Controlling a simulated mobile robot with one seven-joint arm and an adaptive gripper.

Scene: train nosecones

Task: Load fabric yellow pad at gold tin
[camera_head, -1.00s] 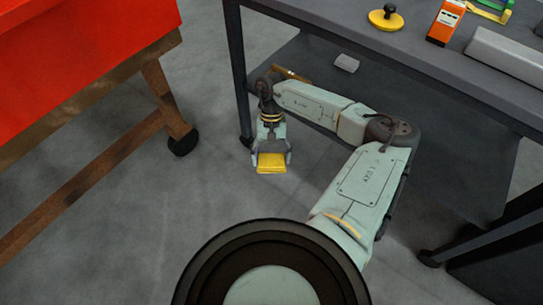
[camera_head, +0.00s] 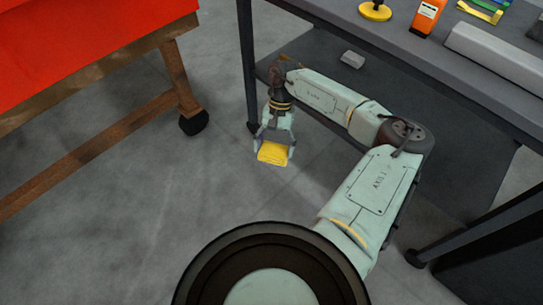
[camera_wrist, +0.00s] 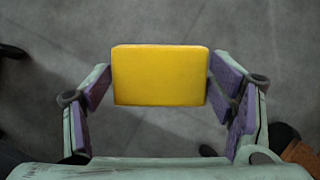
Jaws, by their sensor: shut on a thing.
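The yellow pad (camera_wrist: 160,75) is a flat, rounded rectangle between the purple-lined fingers in the wrist view. It also shows in the head view (camera_head: 272,153) at the end of my arm, above the grey floor. My gripper (camera_head: 274,148) is shut on the pad, holding it by its left and right edges. Parts of the fingers stand out on both sides of the pad. I do not see a gold tin in either view.
A dark grey table (camera_head: 440,48) stands at the right, with a lower shelf under my arm. On it are a yellow knobbed disc (camera_head: 375,11), an orange box (camera_head: 427,16) and a long grey block (camera_head: 505,55). A red-topped wooden bench (camera_head: 90,35) stands left. Open floor lies between.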

